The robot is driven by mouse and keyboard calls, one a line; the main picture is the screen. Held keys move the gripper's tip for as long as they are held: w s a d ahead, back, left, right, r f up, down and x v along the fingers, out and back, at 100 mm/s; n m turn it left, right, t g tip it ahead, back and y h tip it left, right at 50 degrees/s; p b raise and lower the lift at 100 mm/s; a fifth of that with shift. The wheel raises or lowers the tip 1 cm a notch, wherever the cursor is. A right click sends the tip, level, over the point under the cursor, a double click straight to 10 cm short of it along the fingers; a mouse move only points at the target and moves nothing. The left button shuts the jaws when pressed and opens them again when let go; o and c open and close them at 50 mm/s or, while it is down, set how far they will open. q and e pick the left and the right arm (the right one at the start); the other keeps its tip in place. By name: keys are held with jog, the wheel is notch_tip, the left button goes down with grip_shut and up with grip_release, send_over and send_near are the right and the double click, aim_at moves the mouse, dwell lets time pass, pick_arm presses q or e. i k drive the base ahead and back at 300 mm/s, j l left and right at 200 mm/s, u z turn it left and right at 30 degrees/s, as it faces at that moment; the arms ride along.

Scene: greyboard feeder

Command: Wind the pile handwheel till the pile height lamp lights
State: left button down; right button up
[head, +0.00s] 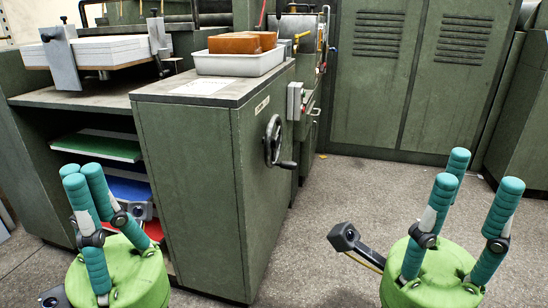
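The pile handwheel (273,141) is a dark wheel with a crank handle, mounted on the right-hand face of the green cabinet (190,190). Its handle points right and slightly down. I cannot pick out the pile height lamp for certain. My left gripper (80,176) is at the lower left, in front of the cabinet's open shelves, with its teal fingers extended and nothing between them. My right gripper (480,178) is at the lower right, fingers spread and empty, well apart from the handwheel. Neither gripper touches anything.
A white paper pile (105,50) lies at upper left. A small grey box (295,98) sits beyond the handwheel. Green lockers (400,80) stand behind.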

aim_at(273, 142)
jog(key=i+l+u, duration=0.3)
jog(key=i, duration=0.15)
jog(key=i+l+u, duration=0.3)
jog(key=i+j, duration=0.05)
jog(key=i, duration=0.05)
